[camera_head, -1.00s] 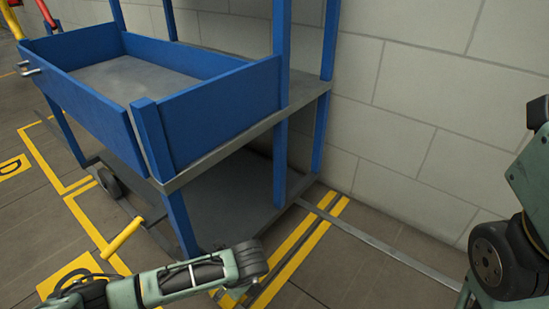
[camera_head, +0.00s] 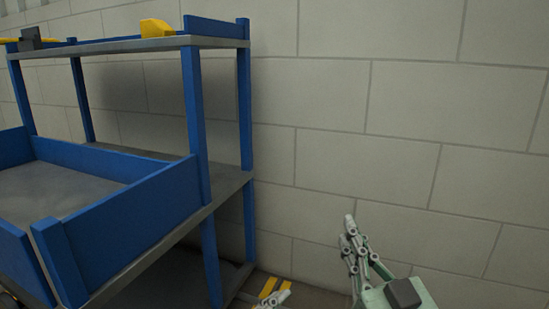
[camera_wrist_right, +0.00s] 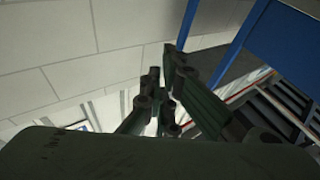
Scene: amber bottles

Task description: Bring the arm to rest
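My right gripper (camera_head: 347,232) rises from the lower edge of the head view, right of the blue shelf cart and in front of the wall. Its jointed grey fingers point up and hold nothing that I can see. In the right wrist view the dark fingers (camera_wrist_right: 162,62) lean toward each other with their tips close together. Whether they are fully shut is unclear. A small grey tip, likely of my left gripper (camera_head: 274,299), shows at the bottom edge of the head view. The rest of it is cut off. No amber bottles show.
The blue cart (camera_head: 135,215) with grey shelves stands at the left. Yellow objects (camera_head: 156,28) lie on its top shelf. A pale block wall (camera_head: 400,150) runs behind. The space in front of the wall at right looks clear, apart from my arm.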

